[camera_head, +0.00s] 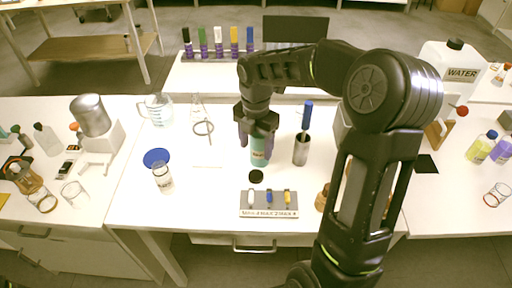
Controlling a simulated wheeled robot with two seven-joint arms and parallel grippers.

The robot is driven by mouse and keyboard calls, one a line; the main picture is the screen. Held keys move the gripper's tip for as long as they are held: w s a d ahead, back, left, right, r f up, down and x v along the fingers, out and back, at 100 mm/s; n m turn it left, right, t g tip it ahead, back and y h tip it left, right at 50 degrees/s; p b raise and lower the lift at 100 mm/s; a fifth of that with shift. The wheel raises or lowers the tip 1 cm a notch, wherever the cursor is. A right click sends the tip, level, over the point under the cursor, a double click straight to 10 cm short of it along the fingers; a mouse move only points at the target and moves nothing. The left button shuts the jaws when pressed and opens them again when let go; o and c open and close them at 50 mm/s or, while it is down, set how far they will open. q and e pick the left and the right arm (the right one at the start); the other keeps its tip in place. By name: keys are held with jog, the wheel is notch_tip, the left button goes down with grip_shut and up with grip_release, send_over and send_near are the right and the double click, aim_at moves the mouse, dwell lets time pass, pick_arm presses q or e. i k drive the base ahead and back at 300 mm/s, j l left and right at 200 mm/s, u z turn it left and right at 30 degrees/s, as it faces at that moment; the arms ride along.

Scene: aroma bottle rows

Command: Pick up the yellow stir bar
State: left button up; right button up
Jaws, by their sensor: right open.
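The yellow stir bar (288,197) stands at the right end of a small grey holder (269,212) on the middle table, beside a blue stir bar (269,197) and a white stir bar (251,197). My right gripper (257,150) is open and points down, behind the holder and somewhat left of the yellow bar in the picture. A teal bottle (259,160) shows between and below its fingers. I cannot tell whether they touch it. My left gripper is not in view.
A black cap (256,176) lies between the bottle and the holder. A metal cylinder (301,149) with a blue-handled tool stands to the right. A small jar (163,178) and a blue lid (157,157) are at left.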

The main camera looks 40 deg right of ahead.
aim_at(287, 195)
jog(key=k, duration=1)
